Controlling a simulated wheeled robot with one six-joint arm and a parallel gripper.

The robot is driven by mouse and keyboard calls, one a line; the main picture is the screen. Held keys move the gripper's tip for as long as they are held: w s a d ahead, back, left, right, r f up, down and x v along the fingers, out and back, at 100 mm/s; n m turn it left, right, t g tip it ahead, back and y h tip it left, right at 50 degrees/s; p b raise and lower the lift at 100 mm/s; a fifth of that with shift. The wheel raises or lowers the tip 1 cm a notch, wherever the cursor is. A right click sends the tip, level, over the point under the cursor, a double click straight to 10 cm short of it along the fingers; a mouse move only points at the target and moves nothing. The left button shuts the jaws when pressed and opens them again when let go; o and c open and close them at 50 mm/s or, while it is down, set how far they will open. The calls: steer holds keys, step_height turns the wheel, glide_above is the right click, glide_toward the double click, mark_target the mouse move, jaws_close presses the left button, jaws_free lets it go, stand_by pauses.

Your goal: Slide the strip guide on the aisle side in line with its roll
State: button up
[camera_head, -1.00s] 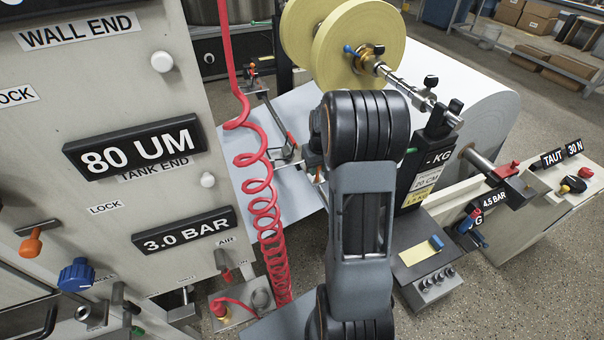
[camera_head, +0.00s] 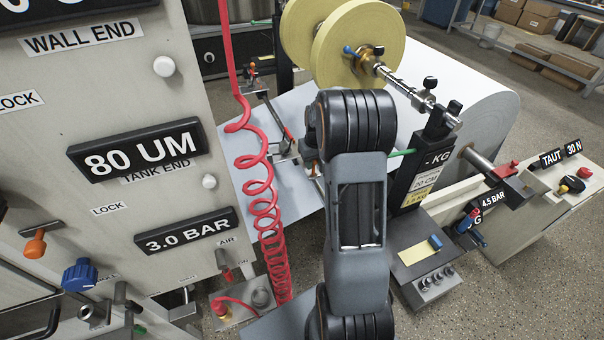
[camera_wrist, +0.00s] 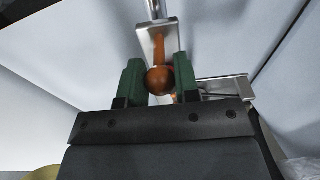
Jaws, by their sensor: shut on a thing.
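In the wrist view, my gripper (camera_wrist: 158,75) has its two green fingers closed on the round orange knob (camera_wrist: 159,81) of a metal strip guide (camera_wrist: 156,42). In the head view my own arm hides the gripper and most of this guide; a small part shows just left of the arm (camera_head: 315,170). Two yellow rolls, a front one (camera_head: 385,32) and a rear one (camera_head: 300,45), sit on a shaft at the top. Whether the held guide lines up with its roll cannot be told.
A coiled red air hose (camera_head: 262,205) hangs left of my arm. Another guide arm with an orange knob (camera_head: 251,68) stands farther back. A label panel (camera_head: 110,110) fills the left. A black "KG" box (camera_head: 418,175) stands close on the right. The white web (camera_head: 250,120) runs beneath.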

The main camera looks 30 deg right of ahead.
steer(key=shift+w+d, duration=0.1)
steer(key=shift+w, duration=0.6)
steer(key=shift+w+d+p, duration=0.1)
steer(key=shift+w+p, duration=0.25)
steer(key=shift+w, duration=0.15)
steer(key=shift+w+d+r, duration=0.1)
steer(key=shift+w, duration=0.65)
steer(key=o, duration=0.9)
steer(key=r+p, duration=0.2)
steer(key=r, duration=0.4)
steer(key=s+r+p, duration=0.1)
steer(key=r, duration=0.4)
steer(key=r+p, duration=0.2)
steer(key=r, duration=0.4)
steer(key=shift+s+r+p, duration=0.3)
steer(key=shift+s, duration=0.1)
